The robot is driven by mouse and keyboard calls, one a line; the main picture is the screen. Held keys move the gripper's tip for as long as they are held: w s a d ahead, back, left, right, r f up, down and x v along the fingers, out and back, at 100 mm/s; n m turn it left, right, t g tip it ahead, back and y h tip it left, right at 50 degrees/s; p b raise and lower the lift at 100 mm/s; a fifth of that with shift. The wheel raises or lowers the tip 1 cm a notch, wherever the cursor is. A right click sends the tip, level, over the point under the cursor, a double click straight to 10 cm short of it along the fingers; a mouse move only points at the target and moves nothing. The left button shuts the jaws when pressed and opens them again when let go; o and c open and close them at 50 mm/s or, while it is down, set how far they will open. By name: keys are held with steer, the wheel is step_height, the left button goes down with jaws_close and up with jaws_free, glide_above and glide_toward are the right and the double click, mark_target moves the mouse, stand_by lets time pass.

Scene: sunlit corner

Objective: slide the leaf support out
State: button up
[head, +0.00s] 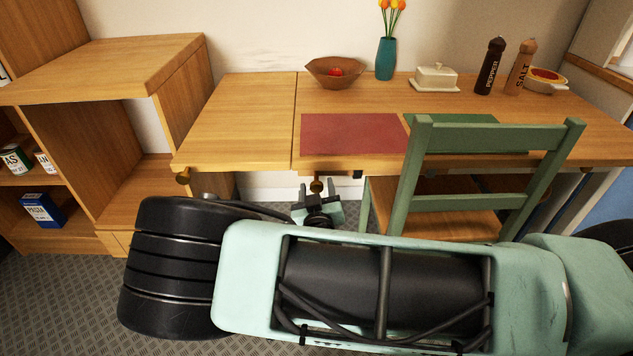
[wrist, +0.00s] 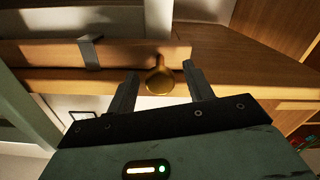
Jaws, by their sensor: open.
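A wooden table (head: 350,98) stands against the wall, with a seam dividing off its left leaf (head: 243,115), which lies level with the top. A round brass knob (head: 317,185) shows under the front edge, just right of the seam. In the wrist view the brass knob (wrist: 160,80) sits at the end of a wooden rail (wrist: 120,80) under the table edge. My gripper (head: 318,193) is open, with one finger on each side of the knob. In the wrist view my gripper (wrist: 161,75) shows gaps between both fingers and the knob. Most of the support is hidden under the top.
A green chair (head: 420,180) stands close right of my gripper. A wooden shelf unit (head: 125,65) stands left. A bowl (head: 335,72), vase (head: 385,58), butter dish (head: 436,78) and mills (head: 490,66) stand at the back.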

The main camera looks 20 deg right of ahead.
steer(key=shift+x, duration=1.5)
